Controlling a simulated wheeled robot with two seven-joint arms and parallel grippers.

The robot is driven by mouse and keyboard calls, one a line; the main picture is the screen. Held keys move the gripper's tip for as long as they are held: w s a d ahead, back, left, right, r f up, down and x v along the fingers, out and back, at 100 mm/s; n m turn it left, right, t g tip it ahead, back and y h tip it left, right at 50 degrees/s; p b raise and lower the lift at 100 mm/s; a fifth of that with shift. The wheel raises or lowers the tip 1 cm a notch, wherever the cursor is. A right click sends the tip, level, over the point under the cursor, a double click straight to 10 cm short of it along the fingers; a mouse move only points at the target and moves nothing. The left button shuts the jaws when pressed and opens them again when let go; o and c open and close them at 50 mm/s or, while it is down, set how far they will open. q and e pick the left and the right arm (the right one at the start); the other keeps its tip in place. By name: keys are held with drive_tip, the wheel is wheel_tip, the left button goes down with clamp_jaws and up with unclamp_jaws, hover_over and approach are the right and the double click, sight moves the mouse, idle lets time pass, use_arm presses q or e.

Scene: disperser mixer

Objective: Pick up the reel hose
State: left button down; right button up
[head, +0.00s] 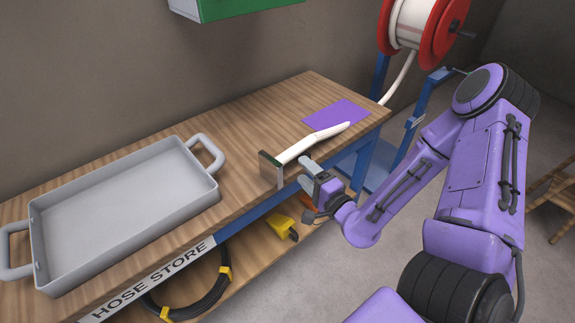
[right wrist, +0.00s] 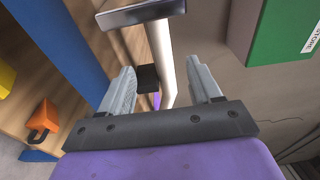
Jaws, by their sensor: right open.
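The white reel hose (head: 318,142) lies along the right part of the wooden bench. One end is at a small upright plate (head: 271,168); a further length hangs from the red-flanged reel (head: 408,25) behind the bench corner. My right gripper (head: 306,173) is at the bench's front edge, beside the hose near the plate. In the right wrist view, the right gripper (right wrist: 161,68) is open, and the hose (right wrist: 161,50) shows between its fingers. I cannot tell whether the hose lies within the jaws or beyond them. My left gripper is not in view.
A grey tray (head: 45,215) with handles fills the bench's left part. A purple mat (head: 337,114) lies by the hose. A green box (head: 235,8) is above the bench. A black coil (head: 190,305) and a yellow item (head: 281,226) are on the lower shelf.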

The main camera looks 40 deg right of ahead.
sight(282, 154)
drive_tip(key=w, duration=1)
drive_tip(key=shift+w+a+r+p, duration=0.1)
drive_tip(key=shift+a+p, duration=0.3)
clamp_jaws()
drive_tip(key=shift+r, duration=0.1)
